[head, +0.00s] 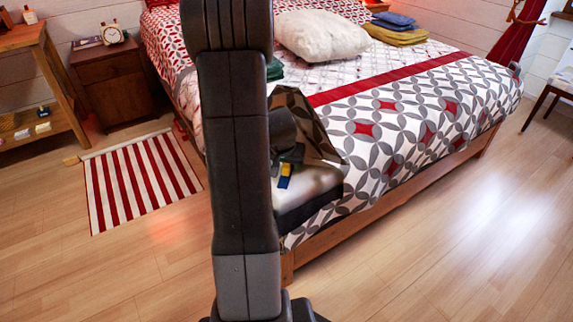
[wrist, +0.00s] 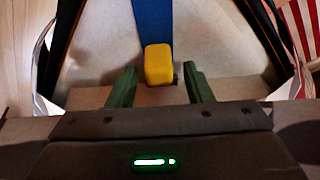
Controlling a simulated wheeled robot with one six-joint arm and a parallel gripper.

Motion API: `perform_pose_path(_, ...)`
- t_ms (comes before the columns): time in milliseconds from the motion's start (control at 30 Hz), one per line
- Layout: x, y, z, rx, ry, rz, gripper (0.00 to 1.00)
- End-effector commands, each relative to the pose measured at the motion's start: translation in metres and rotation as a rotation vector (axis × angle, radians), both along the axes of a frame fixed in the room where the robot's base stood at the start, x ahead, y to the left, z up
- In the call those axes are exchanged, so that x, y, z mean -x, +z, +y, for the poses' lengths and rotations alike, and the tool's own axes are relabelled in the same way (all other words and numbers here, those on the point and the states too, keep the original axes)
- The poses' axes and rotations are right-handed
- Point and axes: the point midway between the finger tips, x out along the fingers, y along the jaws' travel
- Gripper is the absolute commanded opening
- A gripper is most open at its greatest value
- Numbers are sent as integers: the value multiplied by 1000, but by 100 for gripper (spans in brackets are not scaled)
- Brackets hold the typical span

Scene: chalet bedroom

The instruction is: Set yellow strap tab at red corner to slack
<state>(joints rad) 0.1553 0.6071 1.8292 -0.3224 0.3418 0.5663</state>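The yellow strap tab (wrist: 158,64) is a small rounded block at the lower end of a blue strap (wrist: 152,20) in the wrist view. It also shows small in the head view (head: 284,183), at the near corner of the bed. My gripper (wrist: 160,80) is open, with one green finger on each side of the tab and a gap on both sides. Whether the tab lies fully between the fingertips in depth, I cannot tell. My arm hides part of this corner in the head view, and I see no clear red marking on it.
The bed (head: 400,110) has a patterned cover, lifted at the near corner above the bare pale mattress (head: 305,185). A striped rug (head: 140,180) lies to the left, near a nightstand (head: 110,85). Wooden floor (head: 450,230) is free in front and to the right.

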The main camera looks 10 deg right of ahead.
Motion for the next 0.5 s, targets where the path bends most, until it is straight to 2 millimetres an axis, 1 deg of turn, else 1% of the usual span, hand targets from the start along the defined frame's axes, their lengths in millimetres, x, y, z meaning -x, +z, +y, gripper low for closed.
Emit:
perform_pose_path(267, 1, 1, 0, 0, 0, 0, 45)
perform_pose_path(367, 3, 9, 2, 0, 1, 0, 45)
perform_pose_path(500, 11, 33, 5, 0, 1, -2, 45)
